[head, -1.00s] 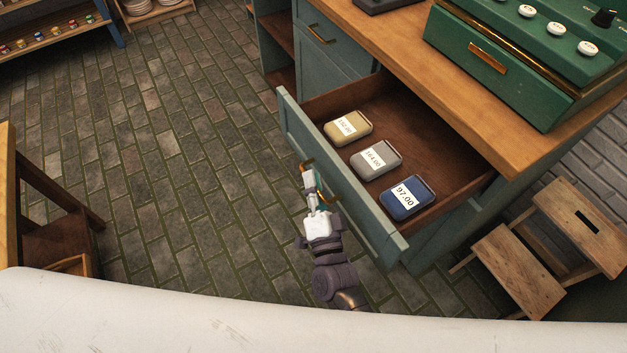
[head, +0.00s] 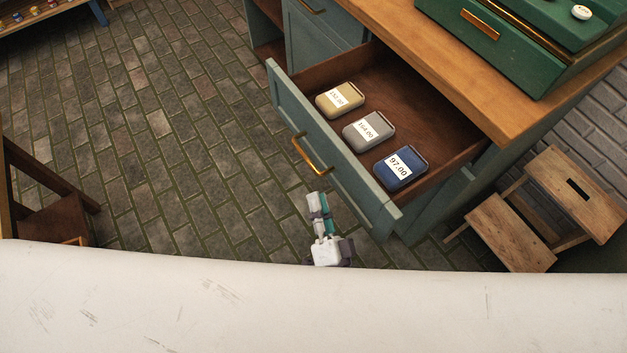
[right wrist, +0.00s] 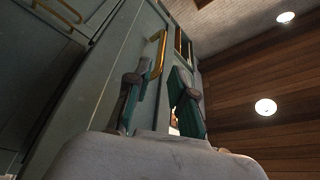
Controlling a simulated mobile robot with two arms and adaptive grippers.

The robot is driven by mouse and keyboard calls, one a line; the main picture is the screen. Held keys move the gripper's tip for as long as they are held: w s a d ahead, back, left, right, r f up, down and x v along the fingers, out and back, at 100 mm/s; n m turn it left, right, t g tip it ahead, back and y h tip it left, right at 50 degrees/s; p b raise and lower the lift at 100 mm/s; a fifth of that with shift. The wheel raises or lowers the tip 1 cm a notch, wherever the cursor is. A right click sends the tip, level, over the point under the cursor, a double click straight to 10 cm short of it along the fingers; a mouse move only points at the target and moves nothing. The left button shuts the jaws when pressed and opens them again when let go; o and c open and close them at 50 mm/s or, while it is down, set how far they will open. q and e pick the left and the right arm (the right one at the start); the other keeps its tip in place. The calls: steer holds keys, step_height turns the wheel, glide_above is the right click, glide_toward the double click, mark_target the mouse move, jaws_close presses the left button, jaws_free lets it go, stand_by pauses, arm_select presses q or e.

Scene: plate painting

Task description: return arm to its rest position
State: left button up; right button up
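My right gripper (head: 318,205) is in front of the open drawer (head: 330,150), below its brass handle (head: 311,153) in the head view, and apart from it. In the right wrist view its two teal-padded fingers (right wrist: 160,85) stand apart with nothing held between them. A brass handle (right wrist: 158,52) shows just beyond the fingertips there. The white body at the bottom of the head view hides most of my right arm. My left gripper is not in view.
The drawer holds a yellowish tin (head: 340,99), a grey tin (head: 369,131) and a blue tin (head: 400,167). A green cash register (head: 500,40) stands on the wooden counter (head: 440,62). A wooden step stool (head: 545,215) is at right. The stone floor (head: 180,150) at left is clear.

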steer(key=shift+s+d, duration=0.15)
steer(key=shift+s, duration=0.35)
steer(key=shift+f, duration=0.1)
steer(key=s+d+f+n+g+h+p, duration=0.1)
steer(key=s+d+f+n+g, duration=0.15)
steer(key=f, duration=0.65)
steer(key=s+d+f+n+g+h+p, duration=0.1)
steer(key=s+d+f+n+g, duration=0.2)
steer(key=f, duration=0.6)
steer(key=s+d+f+n+g, duration=0.2)
steer(key=d+f+g, duration=0.25)
steer(key=f, duration=0.45)
steer(key=s+d+f+n+g+h+p, duration=0.1)
steer(key=s+d+f+g, duration=0.3)
steer(key=s, duration=0.6)
steer(key=s+d+f+n+g+h, duration=0.2)
steer(key=s+d+f+g+h, duration=0.1)
steer(key=s+d+f, duration=0.5)
steer(key=shift+s+d+f+g+p, duration=0.2)
steer(key=shift+s+d+g+p, duration=0.15)
steer(key=shift+s+d+g, duration=0.5)
